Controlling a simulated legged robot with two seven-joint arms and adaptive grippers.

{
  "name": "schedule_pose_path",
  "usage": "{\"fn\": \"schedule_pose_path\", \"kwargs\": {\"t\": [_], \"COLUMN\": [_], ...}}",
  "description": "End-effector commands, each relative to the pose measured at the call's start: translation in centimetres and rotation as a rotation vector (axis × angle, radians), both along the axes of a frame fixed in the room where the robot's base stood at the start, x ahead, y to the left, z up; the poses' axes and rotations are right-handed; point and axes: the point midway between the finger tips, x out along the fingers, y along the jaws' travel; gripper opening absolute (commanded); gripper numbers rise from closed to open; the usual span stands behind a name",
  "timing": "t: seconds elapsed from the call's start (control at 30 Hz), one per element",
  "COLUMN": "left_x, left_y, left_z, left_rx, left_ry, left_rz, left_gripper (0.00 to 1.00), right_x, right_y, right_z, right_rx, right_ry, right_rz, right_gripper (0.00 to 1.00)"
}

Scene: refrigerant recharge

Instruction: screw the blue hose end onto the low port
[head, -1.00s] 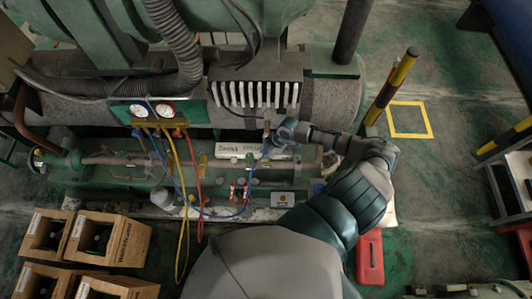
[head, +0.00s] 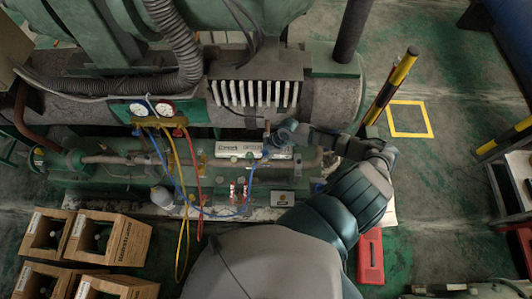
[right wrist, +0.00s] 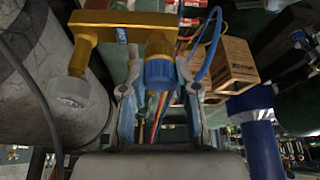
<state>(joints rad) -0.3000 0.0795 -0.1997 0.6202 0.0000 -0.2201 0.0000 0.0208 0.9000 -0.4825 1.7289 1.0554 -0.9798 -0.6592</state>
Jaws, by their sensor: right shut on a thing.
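In the head view my right gripper (head: 276,138) is at the pipework right of the gauges. In the right wrist view its fingers (right wrist: 160,92) are shut around the blue hose end (right wrist: 160,73), a ribbed blue collar. The collar sits directly against a brass fitting (right wrist: 158,47) below a brass bar (right wrist: 120,22); I cannot tell how far it is threaded. The blue hose (head: 240,209) hangs in a loop from the gauge manifold and rises to the gripper; it also shows in the right wrist view (right wrist: 211,45). The low port cannot be told apart in the head view. My left gripper is out of view.
The gauge manifold (head: 158,121) has yellow (head: 187,230) and red (head: 199,205) hoses hanging nearby. A red case (head: 370,257) and a striped post (head: 391,87) stand at right.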

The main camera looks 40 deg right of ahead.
Motion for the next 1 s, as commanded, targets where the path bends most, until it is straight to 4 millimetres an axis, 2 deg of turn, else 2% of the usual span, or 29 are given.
{"fn": "schedule_pose_path", "kwargs": {"t": [0.7, 1.0], "left_x": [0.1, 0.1], "left_y": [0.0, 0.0], "left_z": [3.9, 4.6], "left_rx": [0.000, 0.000], "left_ry": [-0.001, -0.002], "left_rz": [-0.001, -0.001], "left_gripper": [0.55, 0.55], "right_x": [0.0, 0.0], "right_y": [0.2, 0.3], "right_z": [0.2, 0.1], "right_rx": [0.004, 0.004], "right_ry": [0.001, 0.000], "right_rz": [-0.220, -0.276], "right_gripper": [0.00, 0.00]}}
